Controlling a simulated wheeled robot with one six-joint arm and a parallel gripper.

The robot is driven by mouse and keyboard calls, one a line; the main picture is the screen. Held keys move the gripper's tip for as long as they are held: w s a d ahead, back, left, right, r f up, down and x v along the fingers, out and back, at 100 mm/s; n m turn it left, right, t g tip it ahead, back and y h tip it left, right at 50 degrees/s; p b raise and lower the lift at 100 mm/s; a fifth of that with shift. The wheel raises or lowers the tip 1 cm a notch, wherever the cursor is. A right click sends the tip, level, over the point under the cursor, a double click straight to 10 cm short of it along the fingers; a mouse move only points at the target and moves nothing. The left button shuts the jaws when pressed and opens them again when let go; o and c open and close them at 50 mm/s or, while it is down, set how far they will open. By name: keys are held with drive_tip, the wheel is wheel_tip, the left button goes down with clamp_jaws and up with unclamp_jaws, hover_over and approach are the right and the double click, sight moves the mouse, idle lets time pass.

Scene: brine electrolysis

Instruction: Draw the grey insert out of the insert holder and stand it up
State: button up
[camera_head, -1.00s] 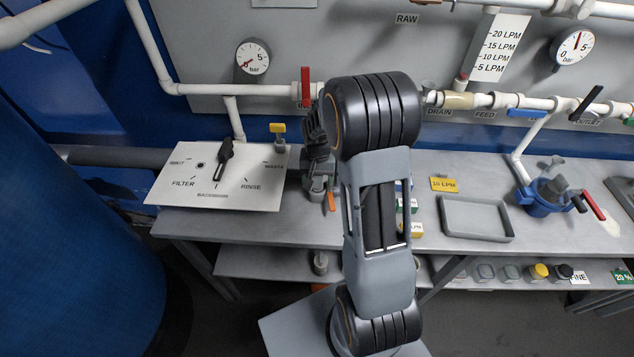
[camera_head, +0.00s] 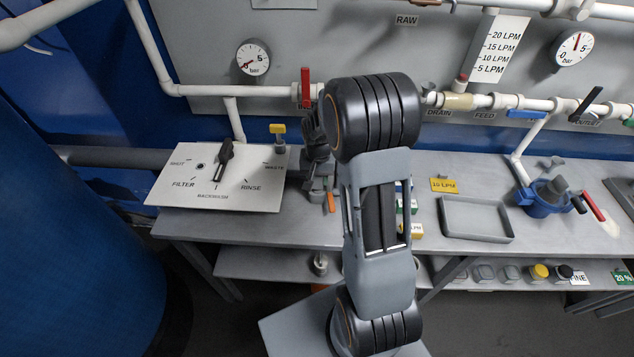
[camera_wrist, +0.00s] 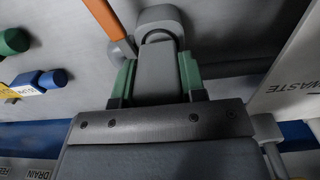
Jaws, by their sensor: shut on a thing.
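My gripper (camera_wrist: 157,78) is shut on the grey insert (camera_wrist: 157,65), a flat-sided block between its two green finger pads in the wrist view. The insert's far end meets a rounded grey piece with a dark opening (camera_wrist: 160,18), which looks like the insert holder. I cannot tell how much of the insert is inside it. In the head view my gripper (camera_head: 318,168) points down over the bench, just right of the white valve panel. My arm hides part of this spot, and the insert cannot be made out clearly there.
An orange-handled tool (camera_head: 331,202) lies close beside the gripper. The white panel (camera_head: 218,180) with its black handle is to the left. Yellow and green tags (camera_head: 410,230) lie to the right, then an empty grey tray (camera_head: 477,218) and a blue clamp (camera_head: 545,198).

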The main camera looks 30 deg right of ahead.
drive_tip(key=shift+r, duration=0.25)
drive_tip(key=shift+r+p, duration=0.35)
drive_tip(key=shift+p, duration=0.05)
drive_tip(key=shift+r+p, duration=0.35)
drive_tip(key=shift+r, duration=0.1)
drive_tip(key=shift+r+p, duration=1.6)
drive_tip(key=shift+r, duration=0.65)
